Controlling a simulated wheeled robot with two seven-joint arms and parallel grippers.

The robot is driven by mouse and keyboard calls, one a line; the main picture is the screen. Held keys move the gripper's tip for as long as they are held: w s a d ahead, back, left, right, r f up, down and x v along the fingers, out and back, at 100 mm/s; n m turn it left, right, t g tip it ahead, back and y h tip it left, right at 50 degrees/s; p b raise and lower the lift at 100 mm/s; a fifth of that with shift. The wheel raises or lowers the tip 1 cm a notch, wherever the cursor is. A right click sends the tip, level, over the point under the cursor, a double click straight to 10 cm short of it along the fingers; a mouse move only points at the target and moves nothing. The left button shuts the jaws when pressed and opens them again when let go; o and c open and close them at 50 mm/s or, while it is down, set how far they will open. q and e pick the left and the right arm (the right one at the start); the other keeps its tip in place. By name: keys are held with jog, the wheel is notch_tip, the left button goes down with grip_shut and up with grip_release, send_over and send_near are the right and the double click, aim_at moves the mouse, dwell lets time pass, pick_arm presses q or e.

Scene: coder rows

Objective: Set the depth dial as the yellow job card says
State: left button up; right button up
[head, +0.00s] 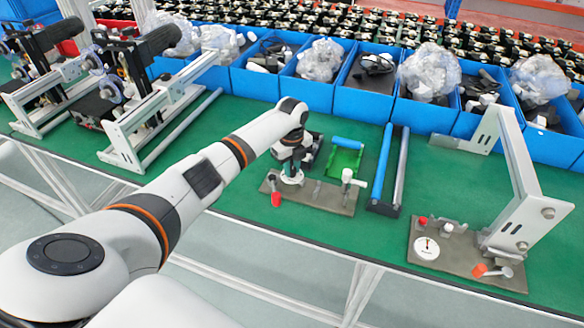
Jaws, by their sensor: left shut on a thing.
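My left gripper (291,170) points down at the left part of a grey-brown fixture plate (325,197) on the green bench. It is shut on a white round dial (292,179), whose face and pointer are mostly hidden by the gripper. A red knob (276,198) sits beside the dial, and a white-handled lever (349,178) stands at the plate's right end. A second plate (460,262) at the right bears a white dial with a dark pointer (427,248). I cannot make out a yellow job card. My right gripper is not in view.
A green tray (344,161) and a blue-and-black rail (381,175) lie behind and right of the plate. A metal bracket (520,185) rises at the right. Blue bins (420,117) line the back.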

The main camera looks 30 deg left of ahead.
aim_at(292, 169)
pick_arm(q)
jog(key=shift+m, duration=1)
jog(key=o, duration=1)
jog(key=shift+r, duration=0.15)
notch_tip(292, 169, up, 12)
jog(key=b, duration=0.3)
